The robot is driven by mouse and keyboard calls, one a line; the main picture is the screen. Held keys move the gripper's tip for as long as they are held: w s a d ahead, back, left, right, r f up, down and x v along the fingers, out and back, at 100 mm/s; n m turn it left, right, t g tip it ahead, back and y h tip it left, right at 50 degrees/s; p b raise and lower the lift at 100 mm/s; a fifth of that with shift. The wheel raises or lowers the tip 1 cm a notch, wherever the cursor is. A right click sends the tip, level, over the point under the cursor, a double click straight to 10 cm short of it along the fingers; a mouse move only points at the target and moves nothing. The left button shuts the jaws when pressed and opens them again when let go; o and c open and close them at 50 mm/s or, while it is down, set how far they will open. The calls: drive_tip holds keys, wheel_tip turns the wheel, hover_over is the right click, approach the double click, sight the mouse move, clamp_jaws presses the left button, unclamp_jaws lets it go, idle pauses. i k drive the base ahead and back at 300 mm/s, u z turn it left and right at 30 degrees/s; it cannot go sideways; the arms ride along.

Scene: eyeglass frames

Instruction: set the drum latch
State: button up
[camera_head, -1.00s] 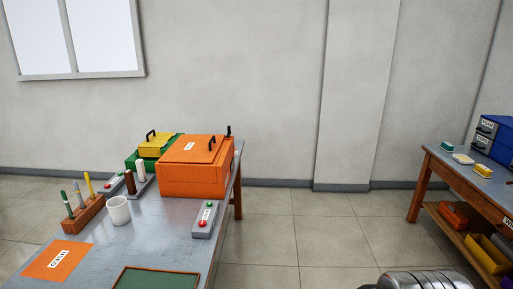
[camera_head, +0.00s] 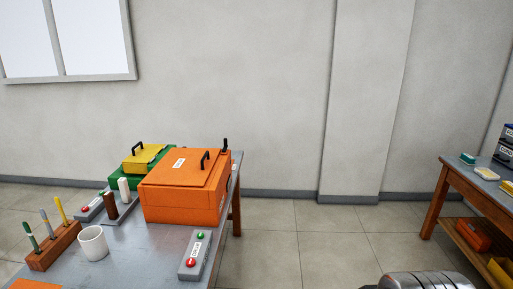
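An orange box (camera_head: 183,205) with a lid stands at the far end of the left table. Its lid (camera_head: 185,166) looks closed and carries a white label too small to read and a black handle (camera_head: 205,160). A small black upright lever (camera_head: 225,145) stands at the box's back right corner; I cannot tell whether it is the drum latch. A green box (camera_head: 128,180) with a yellow lid (camera_head: 143,157) and black handle stands behind it to the left. My gripper is not in view; only a grey rounded part of my arm shows at the bottom right.
The left table (camera_head: 140,255) holds a control box (camera_head: 195,255) with red and green buttons, a white mug (camera_head: 93,243) and a wooden pen rack (camera_head: 54,246). A second table (camera_head: 470,181) stands at right. Tiled floor (camera_head: 300,240) between them is clear.

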sight(226, 145)
drive_tip(key=i, duration=3.45)
drive_tip(key=u, duration=1.75)
